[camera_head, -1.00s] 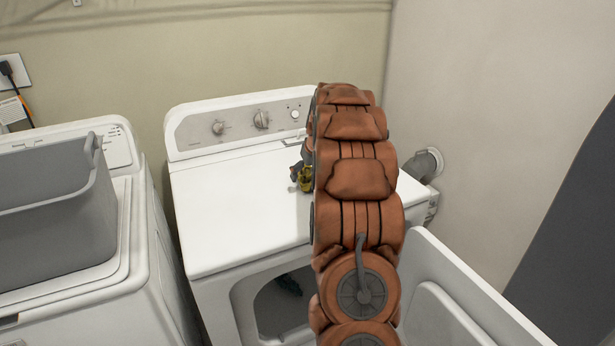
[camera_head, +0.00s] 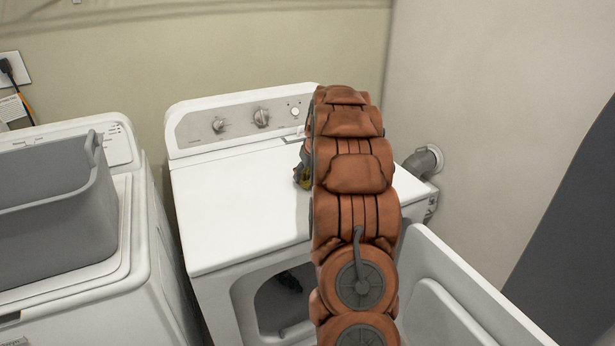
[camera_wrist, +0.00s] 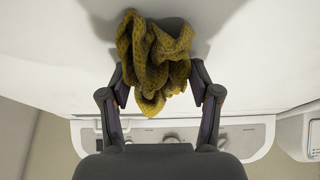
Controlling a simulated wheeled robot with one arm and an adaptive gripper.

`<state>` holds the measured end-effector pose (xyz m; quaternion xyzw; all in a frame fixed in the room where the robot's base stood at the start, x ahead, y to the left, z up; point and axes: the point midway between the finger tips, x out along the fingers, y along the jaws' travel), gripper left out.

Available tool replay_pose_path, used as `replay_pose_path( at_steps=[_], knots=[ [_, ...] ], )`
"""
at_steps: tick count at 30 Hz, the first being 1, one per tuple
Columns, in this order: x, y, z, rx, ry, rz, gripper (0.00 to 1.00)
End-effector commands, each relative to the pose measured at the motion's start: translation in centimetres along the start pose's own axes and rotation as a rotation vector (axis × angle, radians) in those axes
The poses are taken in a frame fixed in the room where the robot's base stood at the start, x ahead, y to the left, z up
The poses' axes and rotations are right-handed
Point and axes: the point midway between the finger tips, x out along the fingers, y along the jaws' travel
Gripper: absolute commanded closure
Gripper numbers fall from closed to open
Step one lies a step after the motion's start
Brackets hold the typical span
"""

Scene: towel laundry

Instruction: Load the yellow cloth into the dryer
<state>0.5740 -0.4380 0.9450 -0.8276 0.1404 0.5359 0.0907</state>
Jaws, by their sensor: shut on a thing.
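The yellow cloth (camera_wrist: 155,55) is bunched up and held between the fingertips of my gripper (camera_wrist: 160,95) in the wrist view. It appears to be above the white dryer top. In the head view only a small bit of the yellow cloth (camera_head: 304,180) shows beside my orange arm, which hides most of it and the gripper. The dryer (camera_head: 235,205) stands in the middle, with its front opening (camera_head: 285,305) visible and its door (camera_head: 470,300) swung open to the right. A dark item lies inside the opening.
A second white machine (camera_head: 150,270) stands at the left with a grey basket (camera_head: 55,195) on its top. A vent pipe (camera_head: 425,162) joins the right wall behind the dryer. The dryer top left of my arm is clear.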

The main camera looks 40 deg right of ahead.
Motion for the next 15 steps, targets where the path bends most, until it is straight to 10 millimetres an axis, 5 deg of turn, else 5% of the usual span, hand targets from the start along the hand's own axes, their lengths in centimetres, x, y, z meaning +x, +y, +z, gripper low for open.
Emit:
replay_pose_path(
  at_steps=[15],
  knots=[
    [-1.1,-0.1,-0.5,-0.001,-0.001,-0.002,0.79]
  ],
)
